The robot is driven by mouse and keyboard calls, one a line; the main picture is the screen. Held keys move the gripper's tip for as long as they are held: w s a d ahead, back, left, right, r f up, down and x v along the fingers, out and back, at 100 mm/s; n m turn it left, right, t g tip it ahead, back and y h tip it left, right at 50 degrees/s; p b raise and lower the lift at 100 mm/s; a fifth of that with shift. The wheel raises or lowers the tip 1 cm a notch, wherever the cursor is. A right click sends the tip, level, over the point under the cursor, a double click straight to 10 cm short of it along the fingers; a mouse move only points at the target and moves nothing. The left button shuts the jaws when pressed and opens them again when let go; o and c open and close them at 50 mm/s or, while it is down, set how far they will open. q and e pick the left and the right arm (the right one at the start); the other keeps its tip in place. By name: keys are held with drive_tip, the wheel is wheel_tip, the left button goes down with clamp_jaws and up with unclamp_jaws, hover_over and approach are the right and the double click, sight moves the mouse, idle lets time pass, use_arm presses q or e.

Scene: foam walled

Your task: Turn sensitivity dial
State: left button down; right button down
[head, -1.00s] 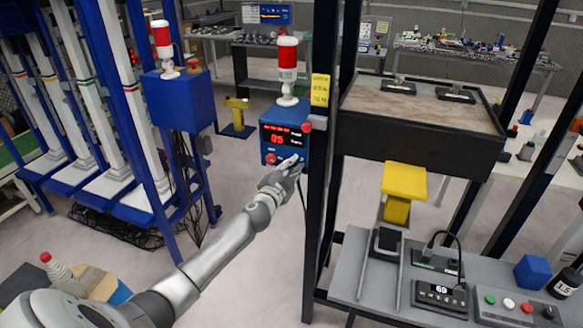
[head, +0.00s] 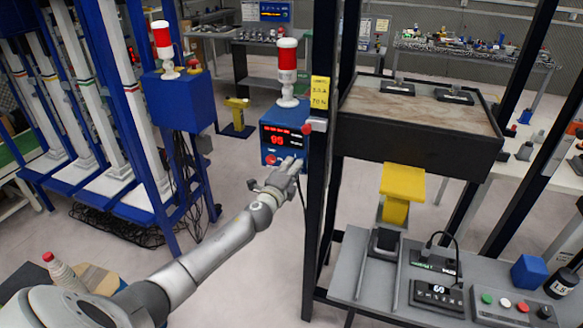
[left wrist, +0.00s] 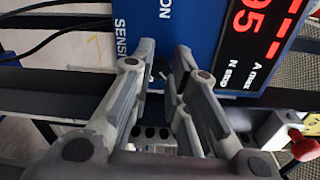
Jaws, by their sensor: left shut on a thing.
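A blue control box (head: 298,115) with a red digit display (head: 285,138) hangs on the dark post, under a red and white beacon. My left gripper (head: 291,166) reaches its lower front. In the left wrist view the display (left wrist: 262,40) reads about 95, and a partly covered label beginning "SENSI" (left wrist: 121,38) is on the blue panel (left wrist: 195,30). The gripper (left wrist: 161,60) is shut on the sensitivity dial, its fingertips close against the panel. The dial is mostly hidden between the fingers. My right gripper is out of view.
A red knob (head: 307,128) sticks out beside the box at the post. A yellow note (head: 319,92) is on the post. A tray-topped black bin (head: 415,140) and a grey bench (head: 345,265) with a yellow-topped device (head: 403,182) stand to the right. Blue racks fill the left.

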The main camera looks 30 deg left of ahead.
use_arm(q)
drive_tip(key=shift+f+m, duration=0.1)
drive_tip(key=shift+m, duration=0.4)
drive_tip(key=c, duration=1.7)
unclamp_jaws()
drive_tip(key=shift+o, duration=0.2)
drive_tip(key=v, duration=1.2)
